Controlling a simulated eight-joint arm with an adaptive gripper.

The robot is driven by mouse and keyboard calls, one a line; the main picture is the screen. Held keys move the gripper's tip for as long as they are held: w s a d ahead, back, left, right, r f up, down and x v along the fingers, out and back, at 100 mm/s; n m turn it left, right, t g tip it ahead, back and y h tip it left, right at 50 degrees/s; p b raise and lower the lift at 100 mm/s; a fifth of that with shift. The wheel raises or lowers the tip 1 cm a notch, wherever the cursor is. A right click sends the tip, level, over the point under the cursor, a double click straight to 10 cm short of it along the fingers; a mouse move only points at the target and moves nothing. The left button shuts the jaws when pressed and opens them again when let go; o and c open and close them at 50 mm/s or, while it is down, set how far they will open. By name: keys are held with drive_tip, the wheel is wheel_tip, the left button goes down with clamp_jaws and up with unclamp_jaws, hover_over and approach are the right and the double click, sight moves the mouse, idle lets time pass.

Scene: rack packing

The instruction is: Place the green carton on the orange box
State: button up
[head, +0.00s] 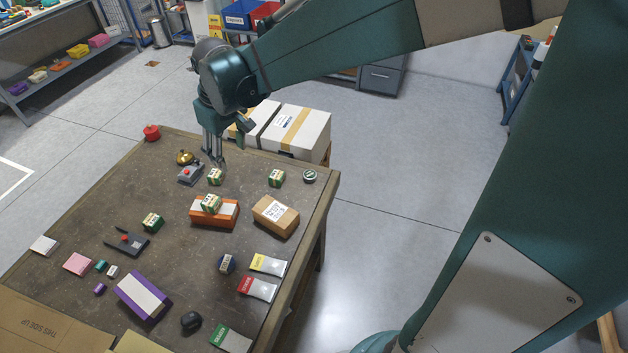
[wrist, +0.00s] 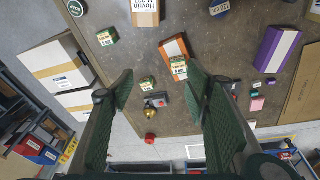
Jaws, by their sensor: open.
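An orange box (head: 228,218) with a white label lies near the middle of the table; it also shows in the wrist view (wrist: 168,46). One green-and-white carton (head: 211,203) appears to rest on top of it, also visible in the wrist view (wrist: 179,68). A second green carton (head: 215,177) stands on the table just behind the orange box; in the wrist view this carton (wrist: 147,84) lies between the fingers. Other green cartons stand at the right (head: 276,178) and at the left (head: 152,222). My gripper (head: 214,160) is open and empty, above the second carton.
A brown parcel (head: 276,215) lies right of the orange box. A grey device with a red button (head: 190,174) and a brass bell (head: 184,157) sit close to the second carton. A purple box (head: 142,296) and several small items cover the front. White boxes (head: 297,132) stand beyond the table.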

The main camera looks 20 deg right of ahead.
drive_tip(key=s+d+r+m+t, duration=0.2)
drive_tip(key=s+d, duration=0.5)
drive_tip(key=s, duration=0.5)
drive_tip(key=s+d+r+m+t, duration=0.2)
drive_tip(key=s+d, duration=0.5)
drive_tip(key=s, duration=0.5)
drive_tip(key=shift+s+d+r+m+t, duration=0.25)
drive_tip(key=shift+d+r+m+t, duration=0.15)
drive_tip(key=shift+m, duration=0.5)
